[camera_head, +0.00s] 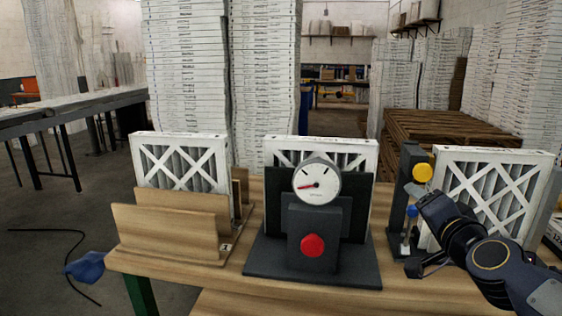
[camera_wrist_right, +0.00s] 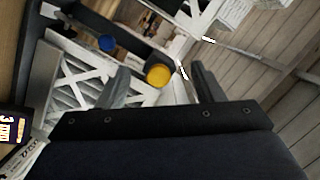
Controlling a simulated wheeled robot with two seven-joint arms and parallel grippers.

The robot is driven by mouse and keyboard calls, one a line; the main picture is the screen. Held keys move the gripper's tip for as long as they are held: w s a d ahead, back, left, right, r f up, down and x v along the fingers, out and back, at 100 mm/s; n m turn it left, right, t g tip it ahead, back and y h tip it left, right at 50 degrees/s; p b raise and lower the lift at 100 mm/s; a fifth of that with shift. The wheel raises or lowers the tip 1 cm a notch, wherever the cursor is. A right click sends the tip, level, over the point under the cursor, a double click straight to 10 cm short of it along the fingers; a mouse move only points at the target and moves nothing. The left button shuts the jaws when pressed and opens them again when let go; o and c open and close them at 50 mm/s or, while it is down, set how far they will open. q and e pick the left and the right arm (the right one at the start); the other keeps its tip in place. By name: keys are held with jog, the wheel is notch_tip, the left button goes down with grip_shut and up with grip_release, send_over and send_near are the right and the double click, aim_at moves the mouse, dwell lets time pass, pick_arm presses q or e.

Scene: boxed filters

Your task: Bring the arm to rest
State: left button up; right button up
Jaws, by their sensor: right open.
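My right arm enters from the right in the head view, and its gripper (camera_head: 422,200) is beside a dark upright stand (camera_head: 407,165) with a yellow knob (camera_head: 422,172) and a blue knob (camera_head: 411,211). In the right wrist view the two fingers of the right gripper (camera_wrist_right: 158,66) are spread apart with nothing held between them. The yellow knob (camera_wrist_right: 159,75) shows in the gap beyond them, and the blue knob (camera_wrist_right: 107,43) is further left. I cannot tell whether a finger touches the stand. My left gripper is not in view.
A white-framed filter (camera_head: 488,190) stands close behind the right gripper. A gauge (camera_head: 317,180) with a red button (camera_head: 313,245) is mid-table. Another filter (camera_head: 180,160) stands in a wooden holder (camera_head: 170,230) at left. A blue object (camera_head: 86,267) is by the table's left edge.

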aim_at(424, 175)
pick_arm(q)
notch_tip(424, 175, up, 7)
jog(key=p, duration=0.6)
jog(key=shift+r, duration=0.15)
pick_arm(e)
jog(key=s+a+f+n+g+y, duration=0.1)
jog(key=s+a+f+n+g, duration=0.2)
jog(key=s+f, duration=0.2)
jog(key=s+a+f+n+g+y, duration=0.2)
jog(key=s+a+f+n+g, duration=0.1)
jog(key=s, duration=0.9)
jog(key=s+a+f+n+g+y, duration=0.2)
jog(key=s+a+f+n+g, duration=0.1)
jog(key=s+f, duration=0.4)
jog(key=shift+s+a+f+n+g, duration=0.4)
jog(key=shift+s+a+g, duration=0.35)
jog(key=shift+g, duration=0.35)
jog(key=shift+w+r, duration=0.1)
jog(key=shift+r, duration=0.05)
